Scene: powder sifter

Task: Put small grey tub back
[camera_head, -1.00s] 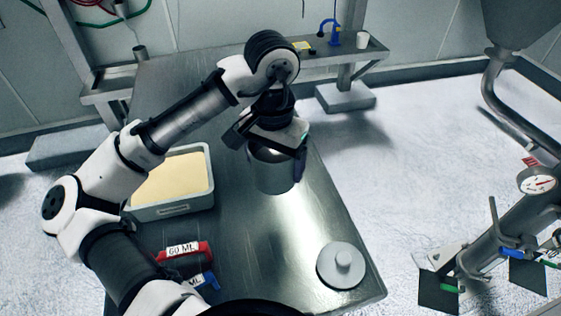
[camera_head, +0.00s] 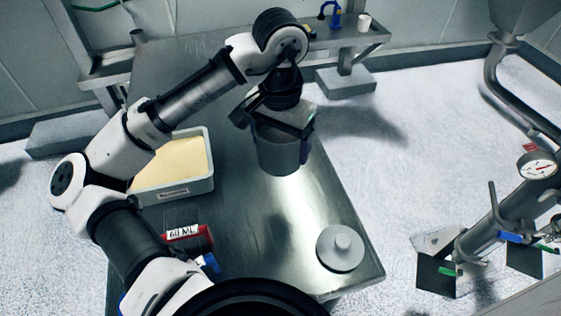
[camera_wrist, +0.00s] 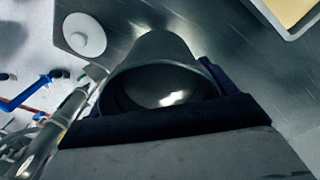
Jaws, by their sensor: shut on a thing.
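The small grey tub (camera_head: 283,152) is an upright metal cylinder over the middle of the steel table. My gripper (camera_head: 284,122) is shut on it near its upper part. I cannot tell whether its base touches the table. In the wrist view the open mouth of the tub (camera_wrist: 165,70) faces me and its inside looks empty, with a bright glint. The gripper's dark body hides the tub's near side in the wrist view.
A grey bin of pale powder (camera_head: 188,186) stands left of the tub. A round grey lid (camera_head: 341,248) lies at front right of the steel table (camera_head: 310,205). Bare table lies between tub and lid.

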